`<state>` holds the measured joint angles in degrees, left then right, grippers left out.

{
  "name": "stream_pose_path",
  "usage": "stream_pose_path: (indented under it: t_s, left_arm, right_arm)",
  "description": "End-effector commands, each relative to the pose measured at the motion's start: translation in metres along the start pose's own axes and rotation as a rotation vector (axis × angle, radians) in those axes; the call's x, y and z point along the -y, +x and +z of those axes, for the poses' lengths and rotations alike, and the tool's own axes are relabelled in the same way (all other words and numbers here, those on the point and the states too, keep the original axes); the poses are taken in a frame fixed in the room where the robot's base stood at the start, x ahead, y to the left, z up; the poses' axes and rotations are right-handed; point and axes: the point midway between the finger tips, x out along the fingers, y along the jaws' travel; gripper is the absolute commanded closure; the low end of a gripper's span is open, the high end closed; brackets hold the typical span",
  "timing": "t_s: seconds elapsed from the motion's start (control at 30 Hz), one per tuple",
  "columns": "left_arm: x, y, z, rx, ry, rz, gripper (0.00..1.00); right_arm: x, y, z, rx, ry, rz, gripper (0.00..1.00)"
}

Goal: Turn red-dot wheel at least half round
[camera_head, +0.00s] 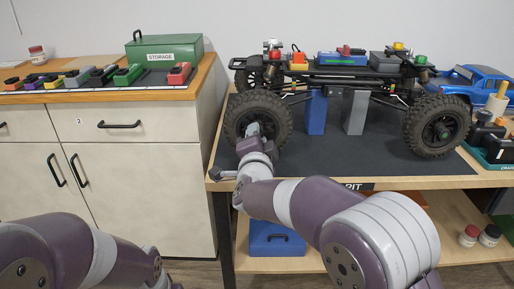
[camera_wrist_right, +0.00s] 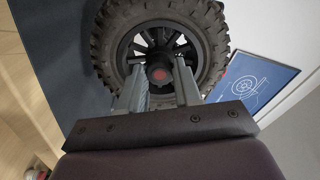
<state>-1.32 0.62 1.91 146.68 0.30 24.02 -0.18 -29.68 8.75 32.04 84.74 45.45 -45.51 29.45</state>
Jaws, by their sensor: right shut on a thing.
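The RC crawler (camera_head: 330,75) stands on blue and grey supports on the dark mat. Its near left wheel (camera_head: 281,112) is a black knobbly tyre with a spoked rim. The same wheel (camera_wrist_right: 204,18) fills the upper part of the right wrist view, with a dull red dot (camera_wrist_right: 161,73) at its hub. My right gripper (camera_head: 252,130) reaches this wheel. In the wrist view its two grey fingers (camera_wrist_right: 157,80) stand on either side of the hub and are shut on it. The exact contact is partly hidden. My left arm shows at the lower left, but its gripper is not visible.
The other near wheel (camera_head: 437,125) is at the right of the crawler. A blue car body (camera_head: 472,84) and a green tray (camera_head: 490,155) lie further right. A blue card (camera_wrist_right: 252,82) shows beside the wheel. The green storage box (camera_head: 165,50) stands on the left cabinet.

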Motion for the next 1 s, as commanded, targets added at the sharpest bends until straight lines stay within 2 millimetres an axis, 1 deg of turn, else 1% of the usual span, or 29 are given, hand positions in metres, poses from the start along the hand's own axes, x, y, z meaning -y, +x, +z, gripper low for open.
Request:
stream_pose_path:
  t_s: [0.03,0.1,0.4,0.7,1.0]
  left_arm:
    - [0.0,0.01,0.001,0.0,0.0,0.0,0.57]
    - [0.0,0.016,0.002,0.0,0.0,0.0,0.57]
    - [0.0,0.035,0.004,0.0,0.0,0.0,0.57]
    - [0.0,0.043,0.005,0.0,0.0,0.0,0.57]
    - [0.0,0.044,0.005,0.0,0.0,0.0,0.57]
  right_arm:
    - [-0.004,0.0,0.002,-0.001,0.04,-0.002,1.0]
    - [-0.004,0.0,0.002,0.0,0.099,-0.002,1.0]
    - [-0.002,0.0,0.001,-0.001,0.3,-0.002,1.0]
    - [0.0,0.0,0.0,0.0,0.398,-0.001,1.0]
    - [0.001,0.0,0.0,0.0,0.417,-0.001,1.0]
